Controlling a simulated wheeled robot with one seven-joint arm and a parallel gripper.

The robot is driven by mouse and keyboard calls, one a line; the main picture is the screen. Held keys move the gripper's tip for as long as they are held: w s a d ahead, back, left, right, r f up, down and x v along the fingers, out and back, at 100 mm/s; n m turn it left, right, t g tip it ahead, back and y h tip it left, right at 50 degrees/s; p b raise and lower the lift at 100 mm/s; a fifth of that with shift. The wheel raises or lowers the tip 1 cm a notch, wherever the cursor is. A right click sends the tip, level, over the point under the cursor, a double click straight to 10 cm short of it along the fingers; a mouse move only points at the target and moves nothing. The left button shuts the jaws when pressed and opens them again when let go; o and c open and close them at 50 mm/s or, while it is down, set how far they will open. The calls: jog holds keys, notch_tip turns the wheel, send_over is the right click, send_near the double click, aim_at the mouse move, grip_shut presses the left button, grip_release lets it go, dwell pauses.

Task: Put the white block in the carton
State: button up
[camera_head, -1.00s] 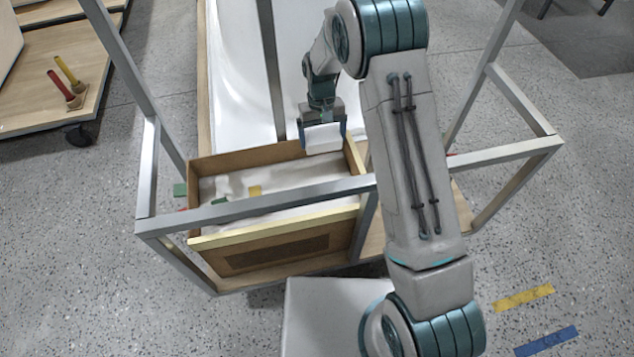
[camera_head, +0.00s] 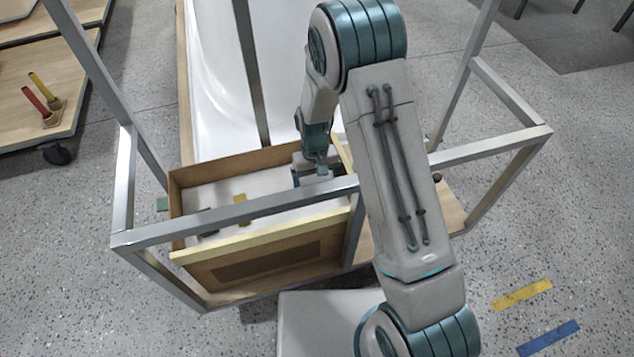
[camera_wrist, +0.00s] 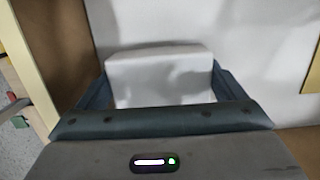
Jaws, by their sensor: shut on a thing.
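The carton (camera_head: 225,168) is an open brown box with a pale floor, standing inside the metal frame. My gripper (camera_head: 310,176) is at the carton's right end, reaching down from above with its lower part behind the frame's front bar. In the wrist view, the white block (camera_wrist: 160,75) sits between the two fingers, and my gripper is shut on it. Pale surface and brown carton walls show around it. In the head view the block is hidden, so I cannot tell whether it touches the carton floor.
A grey metal frame bar (camera_head: 230,212) crosses in front of the carton's opening. A small yellow piece (camera_head: 240,198) lies inside the carton at the left. A white tub shell (camera_head: 215,90) stands behind. A wooden cart (camera_head: 50,90) with red and yellow handles is at far left.

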aim_at(316, 176)
jog(key=shift+f, duration=0.2)
jog(key=o, duration=0.7)
jog(key=shift+r, duration=0.1)
notch_tip(316, 176, up, 12)
jog(key=w+p, duration=0.2)
jog(key=p, duration=0.2)
jog(key=s+d+r+m+t, duration=0.1)
jog(key=s+d+r, duration=0.3)
jog(key=r, duration=0.2)
jog(key=s+d+r+t, duration=0.1)
jog(key=s+d+r, duration=0.3)
jog(key=r, duration=0.2)
jog(key=shift+s+d+r+m+t, duration=0.25)
jog(key=shift+s+d+r, duration=0.65)
jog(key=shift+s, duration=1.2)
jog(key=shift+s+d+r+m+t, duration=0.1)
jog(key=shift+s+d+r+m, duration=0.3)
jog(key=shift+s+d+r, duration=1.15)
jog(key=shift+s+d+r+m+t, duration=0.15)
jog(key=shift+s+d+m, duration=0.25)
jog(key=shift+s, duration=2.3)
